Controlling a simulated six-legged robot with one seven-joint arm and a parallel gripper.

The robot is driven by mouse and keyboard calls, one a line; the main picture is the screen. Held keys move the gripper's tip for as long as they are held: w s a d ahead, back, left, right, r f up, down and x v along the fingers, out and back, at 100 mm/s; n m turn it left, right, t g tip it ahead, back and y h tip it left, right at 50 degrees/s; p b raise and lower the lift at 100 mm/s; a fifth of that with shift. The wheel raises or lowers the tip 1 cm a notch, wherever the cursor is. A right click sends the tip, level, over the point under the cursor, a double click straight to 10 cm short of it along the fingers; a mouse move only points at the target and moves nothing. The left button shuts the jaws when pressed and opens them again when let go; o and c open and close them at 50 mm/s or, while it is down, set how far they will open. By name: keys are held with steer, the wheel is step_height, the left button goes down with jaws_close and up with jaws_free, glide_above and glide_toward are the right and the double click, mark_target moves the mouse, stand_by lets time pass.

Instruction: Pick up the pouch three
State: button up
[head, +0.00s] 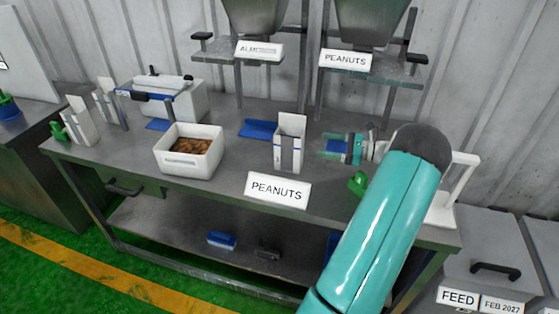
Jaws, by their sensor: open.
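Two similar white pouches stand at the table's left end, one in front (80,127) and one behind (104,101). No readable number shows on any of them, so I cannot tell which is pouch three. My gripper (328,148) is open and empty. It points left, just right of the middle pouch and apart from it. My teal arm hides part of the table's right end.
A white bin (170,163) of brown nuts sits left of the middle pouch. A PEANUTS sign (278,190) hangs at the table's front edge (222,191). A white sealer-like machine (180,104) and blue scoops or pads (257,129) lie behind. Metal hoppers (255,18) stand above the back.

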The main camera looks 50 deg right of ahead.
steer(key=shift+t, duration=0.3)
steer(key=x, duration=0.7)
steer(key=shift+w+a, duration=0.1)
steer(key=shift+w, duration=0.25)
steer(key=x, duration=0.5)
steer(key=shift+a+f, duration=0.15)
steer(key=shift+a, duration=0.15)
steer(key=c, duration=1.7)
step_height(320, 180, up, 9)
glide_above(303, 140)
steer(key=a, duration=0.5)
steer(key=s+a+r, duration=0.1)
steer(key=s+a, duration=0.1)
steer(key=s+a+r, duration=0.1)
steer(key=s+a, duration=0.1)
steer(key=s+a+r, duration=0.1)
steer(key=a+r, duration=0.1)
steer(key=shift+s+a, duration=0.2)
steer(key=shift+s, duration=0.2)
